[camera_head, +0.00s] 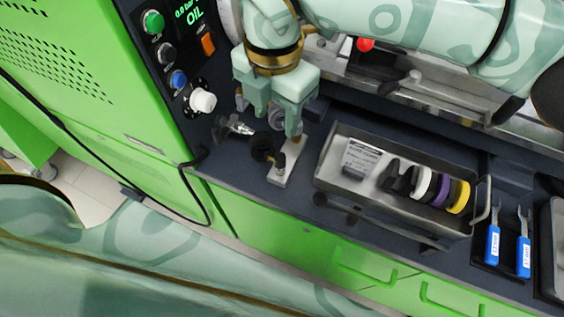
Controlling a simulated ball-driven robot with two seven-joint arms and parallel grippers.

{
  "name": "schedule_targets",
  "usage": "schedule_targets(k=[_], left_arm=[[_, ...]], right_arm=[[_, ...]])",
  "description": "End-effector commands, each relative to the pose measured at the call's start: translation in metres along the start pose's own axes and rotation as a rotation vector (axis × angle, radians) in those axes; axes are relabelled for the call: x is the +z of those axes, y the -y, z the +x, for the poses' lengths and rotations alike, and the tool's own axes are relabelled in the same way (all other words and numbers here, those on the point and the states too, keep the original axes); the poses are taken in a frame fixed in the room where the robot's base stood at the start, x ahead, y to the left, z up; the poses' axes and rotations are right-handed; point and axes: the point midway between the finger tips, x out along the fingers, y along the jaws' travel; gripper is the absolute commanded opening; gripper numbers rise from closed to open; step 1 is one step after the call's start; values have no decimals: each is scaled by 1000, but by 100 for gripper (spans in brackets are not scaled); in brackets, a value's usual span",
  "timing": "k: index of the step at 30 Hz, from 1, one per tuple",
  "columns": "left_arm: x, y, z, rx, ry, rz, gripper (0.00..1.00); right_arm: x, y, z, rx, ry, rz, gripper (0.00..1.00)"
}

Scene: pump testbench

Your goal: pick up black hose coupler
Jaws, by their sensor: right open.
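My right gripper (278,118) points down over the dark bench top, with its fingers apart. Just below it is a black round part (262,147), beside a small light plate (288,163) with fittings on it. Further right, in the grey metal tray (331,158), lies a black part (396,178) next to a white ring. I cannot tell for sure which black piece is the hose coupler. No object shows clearly between the fingers, and the fingers partly hide the fittings there. My left gripper is not in view.
Two blue-handled tools (492,245) lie to the right.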

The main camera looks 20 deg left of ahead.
Motion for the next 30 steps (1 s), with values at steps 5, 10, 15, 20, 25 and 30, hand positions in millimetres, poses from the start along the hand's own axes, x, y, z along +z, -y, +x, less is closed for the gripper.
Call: schedule_targets(k=[5, 10, 15, 20, 25, 30], left_arm=[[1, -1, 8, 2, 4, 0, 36], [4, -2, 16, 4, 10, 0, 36], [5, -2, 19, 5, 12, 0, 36], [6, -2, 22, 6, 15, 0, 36], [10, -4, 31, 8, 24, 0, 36], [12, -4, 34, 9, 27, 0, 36]], right_arm=[[-1, 1, 43, -3, -5, 0, 47], [-1, 1, 82, -2, -4, 0, 47], [0, 1, 99, 0, -1, 0, 47], [0, 2, 110, 0, 0, 0, 47], [2, 6, 139, -2, -4, 0, 47], [2, 5, 154, 0, -1, 1, 47]])
